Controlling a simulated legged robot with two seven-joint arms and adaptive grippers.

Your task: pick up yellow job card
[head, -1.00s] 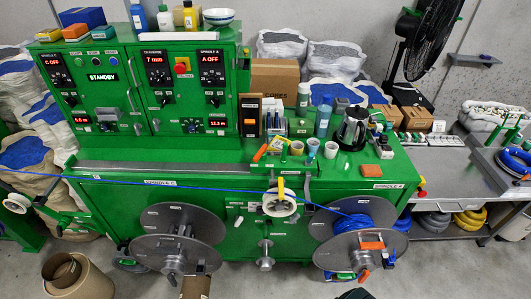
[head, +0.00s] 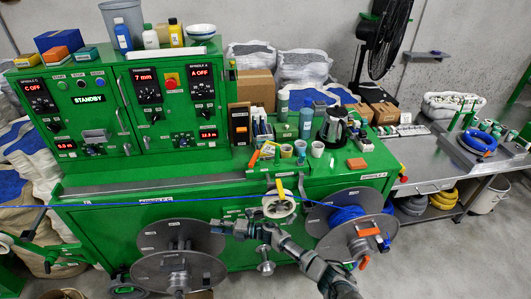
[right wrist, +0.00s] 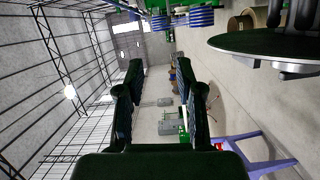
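A small upright yellow piece (head: 280,188) shows at the machine's front, just above the white pulley wheel (head: 279,206). It may be the job card, but it is too small to tell. My right arm comes in from the bottom, and my right gripper (head: 222,230) is in front of the green machine's front face, below and left of the yellow piece and apart from it. In the right wrist view the two fingers (right wrist: 165,105) are spread with nothing between them. No card shows in that view. My left gripper is not in view.
The green machine (head: 110,222) carries two grey reels, a left one (head: 180,270) and a right one (head: 345,225) with blue cable. A blue cable line (head: 150,202) runs across the front. Cups, bottles and a kettle (head: 332,125) crowd the top. A steel bench (head: 440,170) stands right.

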